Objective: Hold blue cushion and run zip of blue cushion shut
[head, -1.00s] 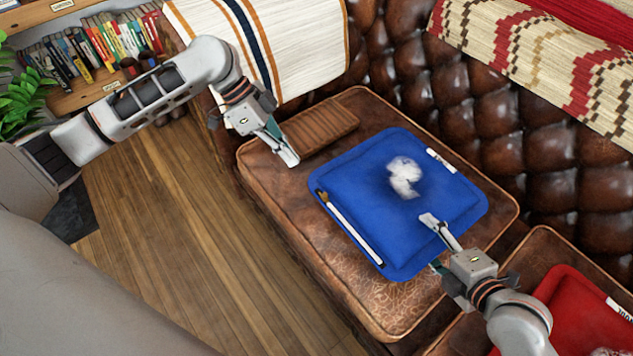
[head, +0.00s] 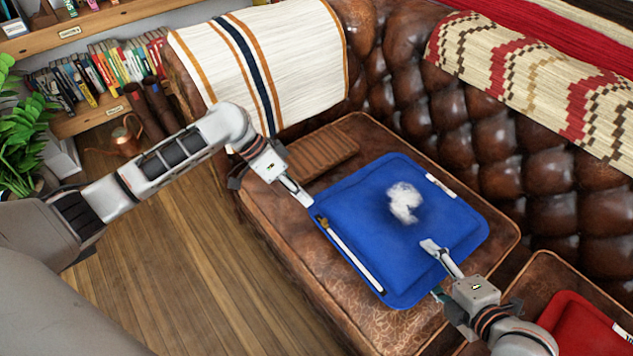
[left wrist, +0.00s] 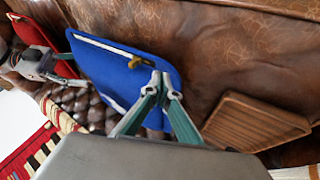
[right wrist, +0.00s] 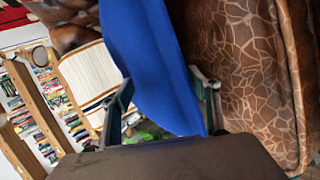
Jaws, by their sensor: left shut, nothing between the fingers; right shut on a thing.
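The blue cushion (head: 365,205) lies on the brown leather seat, with white stuffing (head: 404,202) showing at its middle. Its zip (head: 350,253) is a pale strip along the near left edge, with a gold-brown pull (head: 322,221) at the upper left end. The pull also shows in the left wrist view (left wrist: 136,61). My left gripper (head: 307,202) is shut and empty, beside the cushion's left corner and close to the pull. My right gripper (head: 436,248) is shut on the cushion's near right edge; in the right wrist view the blue cushion (right wrist: 150,60) passes between its fingers.
A brown slatted tray (head: 322,153) lies on the seat behind my left gripper. A red cushion (head: 580,330) lies on the seat at lower right. The tufted sofa back (head: 480,110) rises behind. Wooden floor (head: 180,270) is open at left; bookshelves stand beyond.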

